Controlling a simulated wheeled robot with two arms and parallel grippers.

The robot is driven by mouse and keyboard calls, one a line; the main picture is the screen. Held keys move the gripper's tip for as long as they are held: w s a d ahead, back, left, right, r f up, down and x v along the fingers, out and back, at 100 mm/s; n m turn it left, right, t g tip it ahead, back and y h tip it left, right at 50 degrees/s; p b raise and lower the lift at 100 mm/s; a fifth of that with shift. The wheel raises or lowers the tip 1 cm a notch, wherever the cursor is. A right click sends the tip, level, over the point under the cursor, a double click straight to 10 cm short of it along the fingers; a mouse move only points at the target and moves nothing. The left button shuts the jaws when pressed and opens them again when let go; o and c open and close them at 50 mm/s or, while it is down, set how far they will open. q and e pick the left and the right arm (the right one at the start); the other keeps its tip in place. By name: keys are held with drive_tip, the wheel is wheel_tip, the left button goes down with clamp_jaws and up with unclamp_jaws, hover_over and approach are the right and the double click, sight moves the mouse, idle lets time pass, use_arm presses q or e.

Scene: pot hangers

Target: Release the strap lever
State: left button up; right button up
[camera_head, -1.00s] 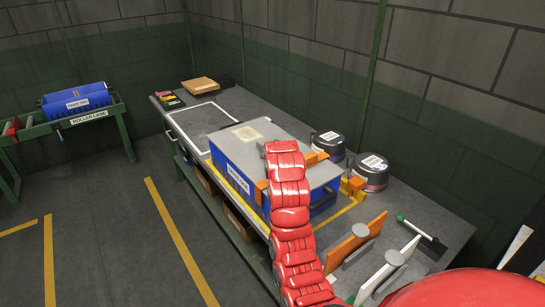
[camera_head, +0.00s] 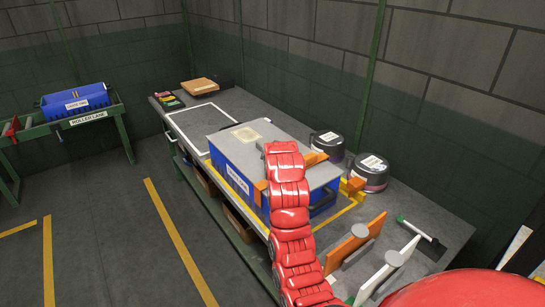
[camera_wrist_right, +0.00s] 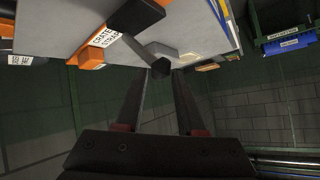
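The blue crate (camera_head: 231,172) stands on the workbench under a grey lid (camera_head: 232,137). Orange strap parts (camera_head: 314,158) show beside my red right arm, which reaches over the crate and hides much of the strap. In the right wrist view, an orange block (camera_wrist_right: 88,52) with a "CRATE STRAP" label lies close by. A grey lever bar (camera_wrist_right: 136,45) ends in a black knob (camera_wrist_right: 163,67). My right gripper (camera_wrist_right: 167,74) has its two fingers apart, with the tips at the knob. Whether they touch it I cannot tell. My left gripper is out of view.
Two dark pots (camera_head: 327,145) (camera_head: 369,172) stand behind the crate. An orange upright panel (camera_head: 348,247) and a white one (camera_head: 387,270) stand at the near right. A wooden board (camera_head: 200,86) lies at the far end. The roller lane (camera_head: 60,128) holds another blue crate (camera_head: 76,102).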

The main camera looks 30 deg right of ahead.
drive_tip(key=o, duration=0.3)
drive_tip(key=shift+o, duration=0.2)
drive_tip(key=shift+s+a+r, duration=0.2)
drive_tip(key=shift+s+r, duration=0.05)
drive_tip(key=shift+s, duration=0.2)
drive_tip(key=p+v, duration=0.7)
drive_tip(key=v, duration=0.9)
drive_tip(key=shift+r+p, duration=0.15)
drive_tip(key=shift+p, duration=0.25)
drive_tip(key=shift+a, duration=0.1)
